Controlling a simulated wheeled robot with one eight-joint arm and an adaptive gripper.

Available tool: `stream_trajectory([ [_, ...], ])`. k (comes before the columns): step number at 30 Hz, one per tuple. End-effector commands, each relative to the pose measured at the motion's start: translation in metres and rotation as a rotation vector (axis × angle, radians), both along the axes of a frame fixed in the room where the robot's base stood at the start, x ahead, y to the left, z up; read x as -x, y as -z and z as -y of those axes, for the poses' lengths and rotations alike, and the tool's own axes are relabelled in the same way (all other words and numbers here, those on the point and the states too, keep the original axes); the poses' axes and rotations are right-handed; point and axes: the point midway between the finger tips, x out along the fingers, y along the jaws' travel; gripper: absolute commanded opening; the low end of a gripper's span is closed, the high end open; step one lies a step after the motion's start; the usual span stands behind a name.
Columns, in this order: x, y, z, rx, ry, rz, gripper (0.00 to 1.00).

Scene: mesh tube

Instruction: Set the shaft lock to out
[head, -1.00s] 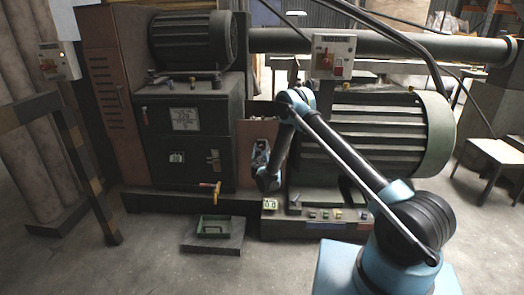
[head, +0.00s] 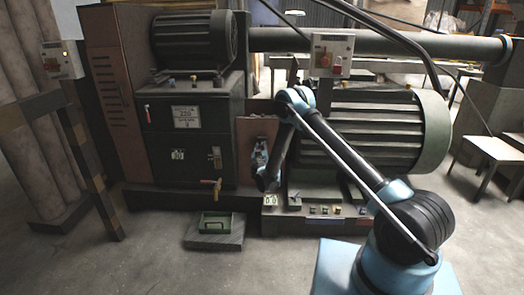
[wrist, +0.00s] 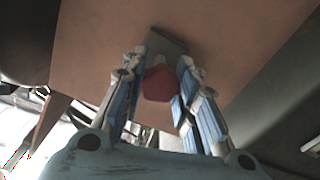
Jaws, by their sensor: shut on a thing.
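A red knob (wrist: 158,84) sits in front of a small grey block (wrist: 165,46) on a reddish-brown panel (wrist: 225,35) in the wrist view. I take this knob to be the shaft lock's handle; no marking for its position can be read. My gripper (wrist: 162,70) has its blue and grey fingers on both sides of the knob and is shut on it. In the head view, my gripper (head: 261,160) is at the brown panel (head: 258,130) between the dark cabinet and the large green motor, and hides the knob.
The ribbed green motor (head: 375,130) is on the right. A striped barrier (head: 92,180) stands at left.

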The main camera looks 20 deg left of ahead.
Motion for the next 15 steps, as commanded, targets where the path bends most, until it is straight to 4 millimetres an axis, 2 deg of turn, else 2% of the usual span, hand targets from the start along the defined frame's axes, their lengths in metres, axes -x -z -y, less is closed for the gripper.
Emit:
stream_trajectory([
  [1,0.0029,0.0004,-0.0004,0.0,-0.002,-0.001,0.0],
  [2,0.0028,0.0004,-0.0003,-0.001,-0.002,-0.001,0.32],
  [4,0.0025,0.0004,0.0002,0.0,-0.002,-0.001,0.48],
  [15,0.0007,0.0003,0.0043,0.0,0.002,0.0,0.49],
])
